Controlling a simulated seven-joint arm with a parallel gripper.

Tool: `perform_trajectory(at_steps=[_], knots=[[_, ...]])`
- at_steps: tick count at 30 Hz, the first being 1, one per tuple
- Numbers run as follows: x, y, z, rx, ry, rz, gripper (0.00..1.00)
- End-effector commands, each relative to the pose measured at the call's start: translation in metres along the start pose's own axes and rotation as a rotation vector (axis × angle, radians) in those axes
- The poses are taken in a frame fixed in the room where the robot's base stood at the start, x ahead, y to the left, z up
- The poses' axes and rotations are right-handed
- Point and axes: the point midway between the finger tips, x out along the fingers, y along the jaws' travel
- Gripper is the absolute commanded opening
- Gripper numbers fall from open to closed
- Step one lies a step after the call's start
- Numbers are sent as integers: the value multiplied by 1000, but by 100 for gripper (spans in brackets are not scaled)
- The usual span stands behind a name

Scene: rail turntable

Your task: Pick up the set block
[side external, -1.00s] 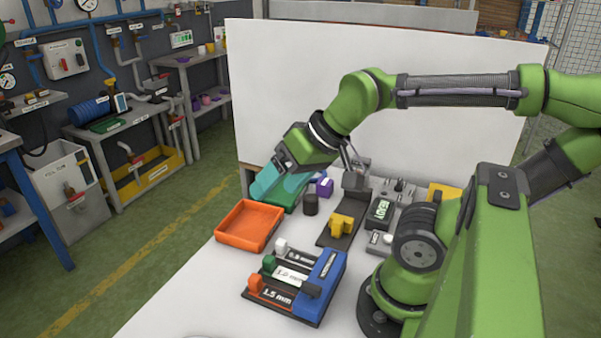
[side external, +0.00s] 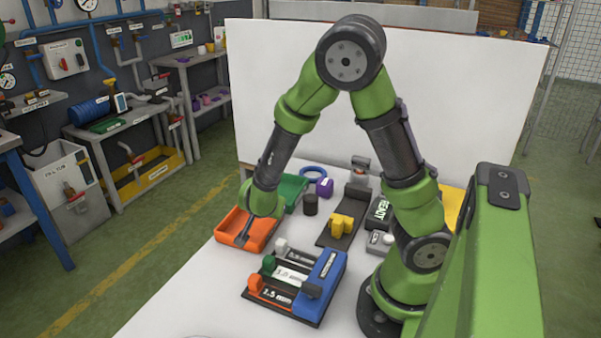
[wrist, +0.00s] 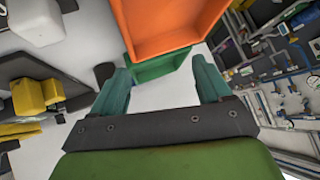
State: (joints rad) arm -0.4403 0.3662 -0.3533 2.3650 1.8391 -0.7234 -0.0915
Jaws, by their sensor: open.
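No part is labelled as the set block, so I cannot tell for sure which it is. A yellow stepped block (side external: 341,226) sits on a dark rail plate (side external: 325,240) mid-table; it also shows at the left of the wrist view (wrist: 52,92). A blue gauge holder (side external: 328,272) with 0.5, 1.0 and 1.5 mm labels stands at the front. My gripper (side external: 243,240) points down at the orange tray (side external: 228,222) in the side view. In the wrist view its teal fingers (wrist: 162,80) are apart, with nothing held between them.
A green tray (side external: 292,190) adjoins the orange tray. A black cylinder (side external: 310,204), a purple block (side external: 324,187) and a blue ring (side external: 314,172) stand behind. A READY box (side external: 379,211) is right of the rail plate. A white panel (side external: 250,90) closes the back. White table is bare at front left.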

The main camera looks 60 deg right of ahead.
Motion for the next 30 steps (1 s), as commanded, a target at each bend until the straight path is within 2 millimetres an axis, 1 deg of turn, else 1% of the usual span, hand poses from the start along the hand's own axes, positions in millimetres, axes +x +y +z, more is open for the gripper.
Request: perform_trajectory(at_steps=[1,3,6,10,13,17,24,27,30], knots=[[6,18,-12,-3,88,90,78],[6,39,-29,0,189,199,78],[-2,59,-48,4,284,311,78],[-10,70,-60,-16,344,376,78],[-6,73,-66,-31,362,385,78],[14,83,-74,-34,363,389,78],[60,101,-92,-33,361,386,78],[75,107,-98,-31,360,385,78],[85,110,-102,-33,360,382,78]])
